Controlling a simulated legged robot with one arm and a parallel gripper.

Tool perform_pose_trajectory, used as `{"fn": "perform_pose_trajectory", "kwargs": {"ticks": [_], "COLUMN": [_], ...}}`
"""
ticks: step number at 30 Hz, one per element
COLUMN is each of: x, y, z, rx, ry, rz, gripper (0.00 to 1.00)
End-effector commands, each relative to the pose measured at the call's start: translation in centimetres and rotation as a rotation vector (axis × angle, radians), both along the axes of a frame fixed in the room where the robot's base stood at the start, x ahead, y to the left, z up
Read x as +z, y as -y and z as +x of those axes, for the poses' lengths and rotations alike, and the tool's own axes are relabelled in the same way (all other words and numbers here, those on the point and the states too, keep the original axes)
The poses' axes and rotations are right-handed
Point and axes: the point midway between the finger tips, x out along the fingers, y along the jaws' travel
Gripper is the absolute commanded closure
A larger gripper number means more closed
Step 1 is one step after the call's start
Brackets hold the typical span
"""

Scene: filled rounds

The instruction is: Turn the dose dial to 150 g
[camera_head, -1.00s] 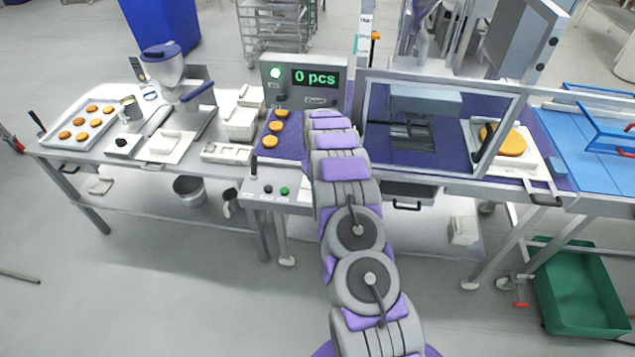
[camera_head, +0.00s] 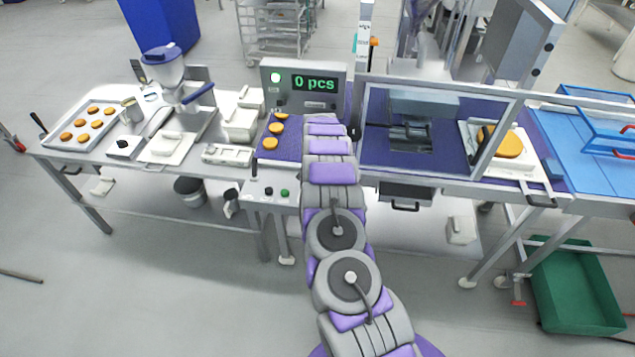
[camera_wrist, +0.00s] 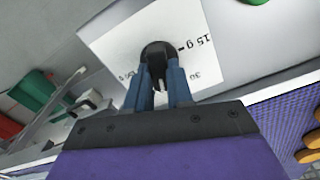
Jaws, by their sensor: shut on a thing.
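In the wrist view, the black dose dial (camera_wrist: 157,52) sits on a white scale plate (camera_wrist: 225,45). The plate has printed labels that appear turned around; one reads "15 g", and the one at lower left looks like "150 g" but is partly hidden. My gripper (camera_wrist: 160,75) has its blue fingers closed about the dial's knob. A small pale piece shows between the fingers; I cannot tell whether it is the pointer, so the dial's setting is unclear. In the head view, my arm hides the dial and the gripper.
A display (camera_head: 314,83) reads "0 pcs". Orange patties lie on the purple belt (camera_head: 290,150) left of my arm. A framed machine guard (camera_head: 443,82) stands right of the arm. A green crate (camera_head: 575,290) stands on the floor.

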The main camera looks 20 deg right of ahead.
Motion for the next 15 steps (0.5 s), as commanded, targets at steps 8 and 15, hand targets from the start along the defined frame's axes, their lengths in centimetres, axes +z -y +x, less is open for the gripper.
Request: {"fn": "perform_pose_trajectory", "kwargs": {"ticks": [8,15], "x": [0.34,0.45], "y": [-0.08,-0.06], "z": [0.27,0.28], "rx": [-0.260,-0.488], "ry": [0.008,0.010], "rz": [-0.002,-0.001], "gripper": [1.00,1.00]}}
